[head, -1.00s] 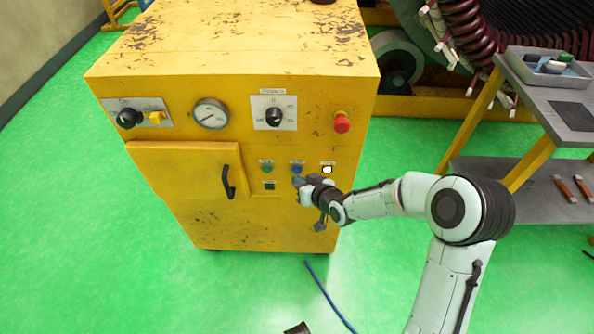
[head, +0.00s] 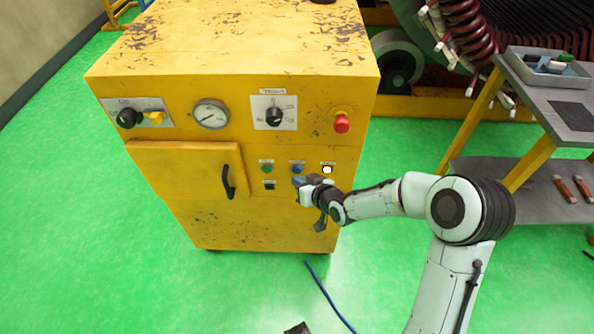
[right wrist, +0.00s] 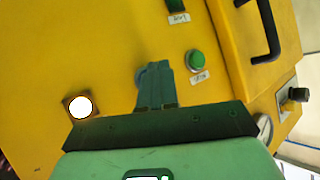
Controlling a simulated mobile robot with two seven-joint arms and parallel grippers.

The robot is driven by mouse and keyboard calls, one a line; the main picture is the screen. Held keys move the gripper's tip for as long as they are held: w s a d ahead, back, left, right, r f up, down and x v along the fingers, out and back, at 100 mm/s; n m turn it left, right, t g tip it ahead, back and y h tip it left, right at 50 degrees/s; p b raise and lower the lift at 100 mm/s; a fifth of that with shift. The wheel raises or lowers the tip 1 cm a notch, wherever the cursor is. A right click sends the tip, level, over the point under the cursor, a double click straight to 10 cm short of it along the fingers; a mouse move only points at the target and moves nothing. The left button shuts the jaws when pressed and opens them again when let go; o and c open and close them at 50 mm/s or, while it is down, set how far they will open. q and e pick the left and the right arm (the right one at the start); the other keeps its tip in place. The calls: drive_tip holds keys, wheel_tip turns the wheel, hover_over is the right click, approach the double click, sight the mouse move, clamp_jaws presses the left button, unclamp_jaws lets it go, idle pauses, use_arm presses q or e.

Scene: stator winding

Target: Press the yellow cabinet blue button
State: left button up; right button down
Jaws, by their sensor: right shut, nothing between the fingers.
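The yellow cabinet (head: 165,215) stands upright at the left and middle of the head view. Its blue button (head: 297,168) is on the front panel, between a green button and a lit white one. My right gripper (head: 299,183) is shut and empty, with its fingertips at the panel just below the blue button in the head view. In the right wrist view the shut fingers (right wrist: 154,82) point at the panel and hide most of the blue button (right wrist: 140,76). I cannot tell whether they touch it. My left gripper is not in view.
A green button (head: 266,168), the white lit button (head: 327,169) and a dark green switch (head: 269,185) surround the spot. A red knob (head: 342,123) is above right, and a black door handle (head: 229,182) is at the left. A grey table (head: 560,105) stands at the right.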

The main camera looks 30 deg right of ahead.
drive_tip(key=shift+w+d, duration=0.1)
drive_tip(key=shift+w, duration=0.05)
drive_tip(key=shift+w+d, duration=0.15)
drive_tip(key=shift+w, duration=0.05)
drive_tip(key=shift+w+d, duration=0.2)
drive_tip(key=shift+w, duration=0.15)
idle(1.0)
drive_tip(key=shift+s+a, duration=0.1)
drive_tip(key=shift+s, duration=0.05)
drive_tip(key=shift+s+a, duration=0.3)
drive_tip(key=shift+s, duration=0.25)
drive_tip(key=shift+s+a+b, duration=0.2)
drive_tip(key=shift+s+a, duration=0.25)
drive_tip(key=shift+s, duration=0.25)
drive_tip(key=shift+s+a+b, duration=0.2)
drive_tip(key=shift+s+a, duration=0.25)
drive_tip(key=shift+s, duration=0.3)
drive_tip(key=shift+s+a+b, duration=0.2)
drive_tip(key=shift+s+a, duration=0.25)
drive_tip(key=shift+s, duration=0.25)
